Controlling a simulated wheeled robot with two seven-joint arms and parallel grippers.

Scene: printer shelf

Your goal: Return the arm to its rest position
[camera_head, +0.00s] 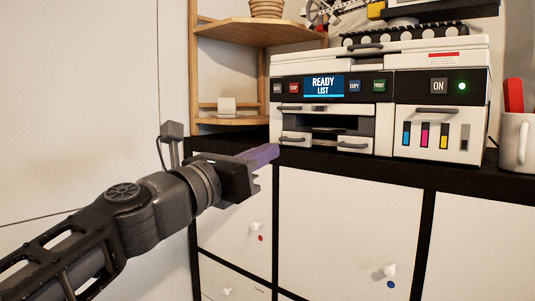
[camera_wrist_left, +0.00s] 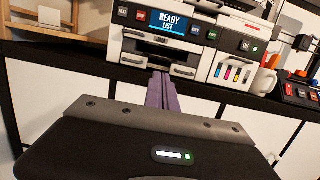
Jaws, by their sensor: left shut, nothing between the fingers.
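My left gripper (camera_head: 262,156) reaches in from the left in the head view, with its purple fingers shut and nothing between them. Its fingertips are in front of the lower left of the printer (camera_head: 381,88), near the dark cabinet top; whether they touch anything cannot be told. In the left wrist view the shut purple fingers (camera_wrist_left: 161,88) point toward the printer's lower front. The printer's screen (camera_head: 323,86) reads "READY LIST", and a green light shows beside its ON button (camera_head: 438,86). My right gripper is not in view.
The printer stands on a dark-framed cabinet (camera_head: 350,220) with white doors and small knobs. A wooden shelf (camera_head: 240,32) stands at the back left. A white mug (camera_head: 514,140) with red items is at the right. The space left of my arm is a bare wall.

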